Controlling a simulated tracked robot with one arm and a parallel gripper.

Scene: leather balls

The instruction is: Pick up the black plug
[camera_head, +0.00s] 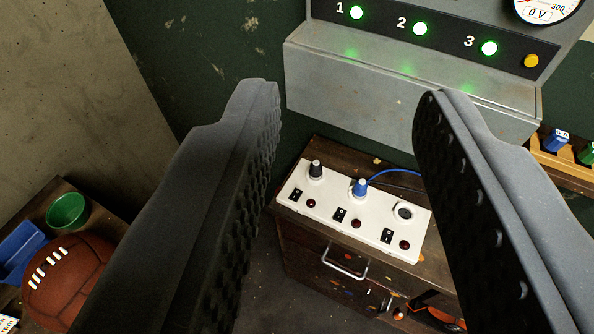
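The black plug (316,168) stands upright in the left socket of a white socket panel (328,227). The black plug shows in the gap between the fingers, closer to the left finger in the picture. The fingers look well apart from the panel and touch nothing visible.
The panel lies on a wooden drawer cabinet (312,262). A grey metal console (400,95) with green lamps juts out behind it. A brown leather ball (68,282), a green bowl (67,212) and a blue container (20,250) are at left.

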